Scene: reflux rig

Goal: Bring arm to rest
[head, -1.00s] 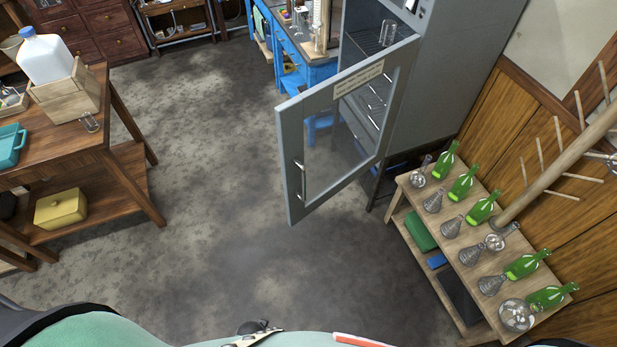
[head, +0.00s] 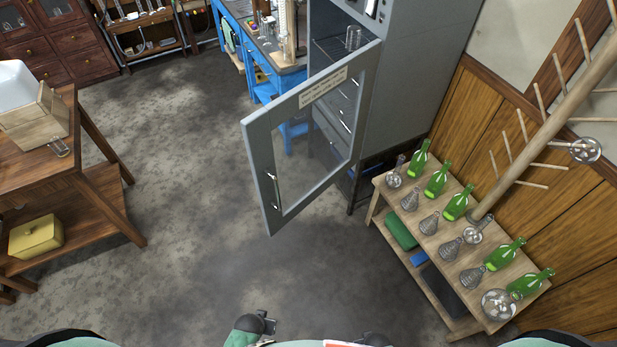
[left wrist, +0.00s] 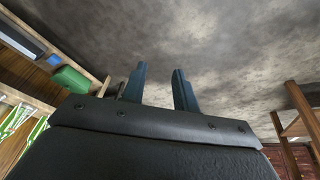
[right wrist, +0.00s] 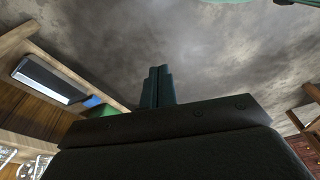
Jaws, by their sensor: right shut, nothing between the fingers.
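My left gripper (left wrist: 160,86) shows in the left wrist view with its two dark fingers apart, and nothing is between them. My right gripper (right wrist: 157,86) shows in the right wrist view with its fingers together and empty. Behind both pairs of fingers is bare grey floor. In the head view only green and dark parts of my own body show along the bottom edge; I cannot make out either pair of fingertips there.
A grey cabinet (head: 418,100) has its glazed door (head: 258,165) swung open over the floor. A wooden rack (head: 375,212) with green bottles and glass flasks stands at the right. A wooden table (head: 98,150) stands at the left. The floor (head: 180,230) between them is clear.

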